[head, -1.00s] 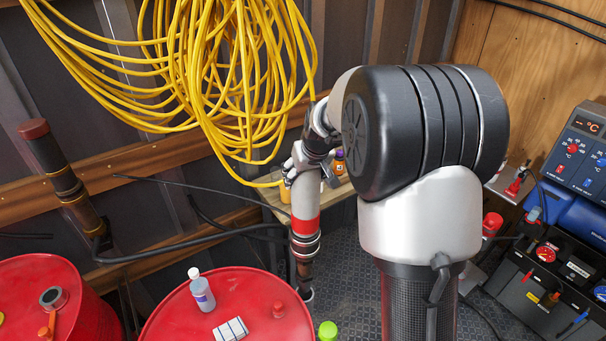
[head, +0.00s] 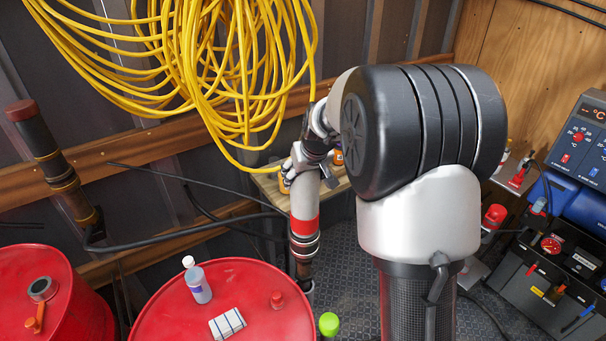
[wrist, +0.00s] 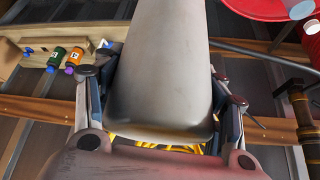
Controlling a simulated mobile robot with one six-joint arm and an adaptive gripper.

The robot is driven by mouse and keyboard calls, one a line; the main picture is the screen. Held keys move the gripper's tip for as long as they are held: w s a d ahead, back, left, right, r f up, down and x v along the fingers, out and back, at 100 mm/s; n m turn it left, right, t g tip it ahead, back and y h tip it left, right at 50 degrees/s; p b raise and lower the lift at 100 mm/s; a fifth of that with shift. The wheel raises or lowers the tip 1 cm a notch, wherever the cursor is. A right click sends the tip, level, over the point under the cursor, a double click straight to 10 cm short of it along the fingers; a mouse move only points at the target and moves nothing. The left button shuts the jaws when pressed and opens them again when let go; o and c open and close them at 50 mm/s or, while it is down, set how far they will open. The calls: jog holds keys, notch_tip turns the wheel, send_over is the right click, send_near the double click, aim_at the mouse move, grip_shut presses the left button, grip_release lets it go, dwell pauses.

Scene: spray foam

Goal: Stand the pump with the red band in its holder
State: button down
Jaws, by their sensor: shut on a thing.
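The pump with the red band (head: 304,226) is a grey cylinder with dark rings and a brownish lower part. It hangs roughly upright just behind and right of the front red drum. My gripper (head: 308,166) is shut on its upper grey body. In the wrist view the grey pump body (wrist: 163,70) fills the middle, with my gripper's fingers (wrist: 160,105) on both sides. A grey rim low beside the pump's bottom end may be its holder, but the drum edge hides much of it. I cannot tell whether the pump's end is inside it.
A red drum (head: 255,315) carries a bottle (head: 197,283) and a white block (head: 227,324). Another red drum (head: 75,300) stands left, with a dark banded pump (head: 50,160) behind it. Yellow hose (head: 230,80) hangs above. A wooden shelf (head: 270,186) is behind my gripper.

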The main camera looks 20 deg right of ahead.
jog(key=shift+w+f+b, duration=0.1)
jog(key=shift+f+b, duration=2.4)
jog(key=shift+f, duration=0.4)
jog(key=c, duration=0.7)
grip_release()
jog(key=o, duration=0.4)
jog(key=shift+f, duration=0.15)
jog(key=shift+s, duration=0.2)
